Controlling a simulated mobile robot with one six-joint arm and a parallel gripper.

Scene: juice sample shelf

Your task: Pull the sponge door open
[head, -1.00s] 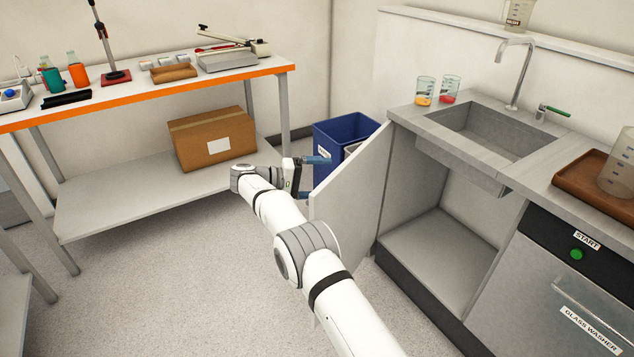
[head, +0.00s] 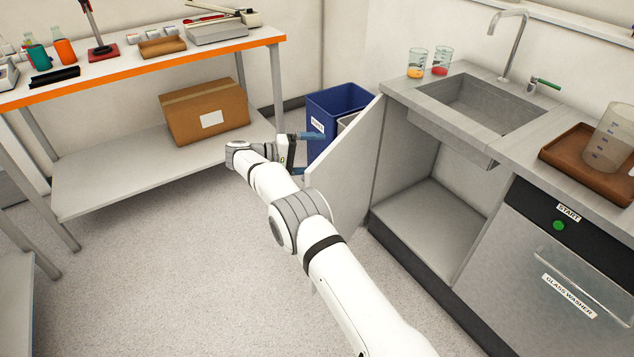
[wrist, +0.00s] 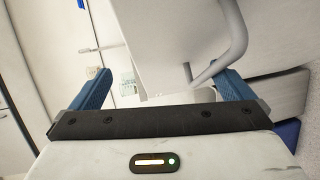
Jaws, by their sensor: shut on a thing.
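The sponge door (head: 347,172) is a pale grey panel under the sink. It stands swung well out from the cabinet (head: 425,215), whose visible inside is bare. My gripper (head: 309,154) is at the door's free edge, on its outer side. In the wrist view, a grey bar handle (wrist: 237,35) stands out from the door (wrist: 165,45). My gripper (wrist: 163,88) is shut on the handle, which lies close against the right blue finger. The exact contact is partly hidden. No sponge shows.
A blue bin (head: 335,108) stands just behind the door and gripper. A bench (head: 140,85) with a lower shelf holding a cardboard box (head: 204,110) is at the left. The glass washer (head: 545,265) is right of the cabinet. The floor in front is clear.

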